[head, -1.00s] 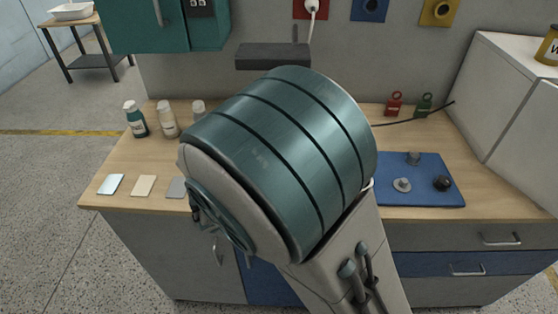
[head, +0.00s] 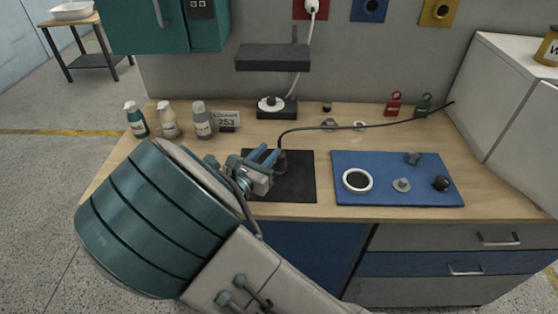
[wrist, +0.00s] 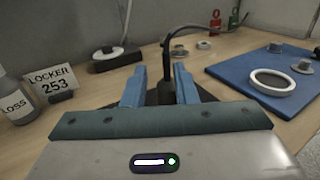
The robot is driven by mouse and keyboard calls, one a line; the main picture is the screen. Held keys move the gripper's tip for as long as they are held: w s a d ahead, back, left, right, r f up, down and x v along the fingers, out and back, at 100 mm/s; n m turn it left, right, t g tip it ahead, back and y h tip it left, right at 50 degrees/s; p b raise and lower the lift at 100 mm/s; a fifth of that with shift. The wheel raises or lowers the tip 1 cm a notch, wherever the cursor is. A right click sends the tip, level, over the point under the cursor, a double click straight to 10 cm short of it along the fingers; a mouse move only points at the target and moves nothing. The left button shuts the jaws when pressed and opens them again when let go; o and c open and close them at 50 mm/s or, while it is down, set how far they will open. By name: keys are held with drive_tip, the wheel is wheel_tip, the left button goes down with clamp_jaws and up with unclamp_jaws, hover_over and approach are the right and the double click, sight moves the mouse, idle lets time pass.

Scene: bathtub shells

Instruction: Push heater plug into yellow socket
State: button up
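The heater plug looks to be the dark plug (head: 281,160) standing on a black mat (head: 295,190), with a black cable arching from its top to the right. The yellow socket (head: 440,11) is on the back wall at the top right, cut by the picture's edge. My gripper (head: 269,158) is low over the mat at the plug. In the wrist view the blue fingers of my gripper (wrist: 159,88) are apart, with the plug (wrist: 164,92) between or just beyond them. A gap shows at the left finger; contact at the right finger is unclear.
A red socket (head: 311,9) holds a white plug; a blue socket (head: 370,8) is empty. A dark shelf (head: 272,57) juts from the wall. Bottles (head: 202,120) and a locker sign (head: 227,119) stand left. A blue mat (head: 400,198) with small parts lies right.

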sight(279, 140)
drive_tip(key=x, duration=0.5)
drive_tip(key=shift+d+p, duration=0.3)
drive_tip(key=shift+d, duration=0.1)
clamp_jaws()
drive_tip(key=shift+r, duration=0.1)
